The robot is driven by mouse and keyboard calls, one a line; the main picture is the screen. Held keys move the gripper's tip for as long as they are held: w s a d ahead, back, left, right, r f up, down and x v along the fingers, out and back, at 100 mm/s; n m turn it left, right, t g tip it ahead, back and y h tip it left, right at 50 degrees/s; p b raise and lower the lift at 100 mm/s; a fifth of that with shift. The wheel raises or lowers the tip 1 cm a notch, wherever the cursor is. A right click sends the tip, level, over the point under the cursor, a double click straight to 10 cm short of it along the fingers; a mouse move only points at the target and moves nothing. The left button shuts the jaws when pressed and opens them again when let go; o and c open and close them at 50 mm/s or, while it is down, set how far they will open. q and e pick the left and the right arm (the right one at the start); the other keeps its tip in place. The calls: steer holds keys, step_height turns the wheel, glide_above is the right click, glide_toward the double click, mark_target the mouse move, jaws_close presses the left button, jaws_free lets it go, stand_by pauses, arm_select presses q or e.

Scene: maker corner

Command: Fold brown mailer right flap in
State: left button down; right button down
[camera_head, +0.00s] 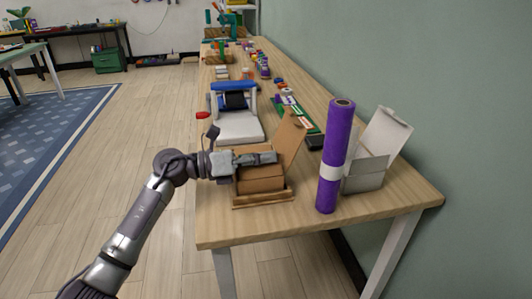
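The brown mailer (262,185) is an open cardboard box near the front of the long wooden table. Its tall lid (290,137) stands up, leaning to the right. A low brown strip (262,200) lies along its front base. My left gripper (268,158) reaches in from the left over the mailer's top, its fingers together in a slim bar pointing right toward the lid. Nothing shows between the fingers. The gripper hides part of the mailer's opening and side flaps, so I cannot tell how the right flap lies or whether I touch it. My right gripper is out of view.
A purple roll (336,150) with a white band stands upright right of the mailer. A white open box (372,160) is behind it by the wall. A white and blue device (238,128) sits behind the mailer. The table's front left corner is clear.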

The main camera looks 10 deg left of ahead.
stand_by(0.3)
arm_select(q)
steer(key=c, duration=1.4)
jaws_free()
steer(key=shift+a, duration=0.1)
steer(key=v, duration=1.2)
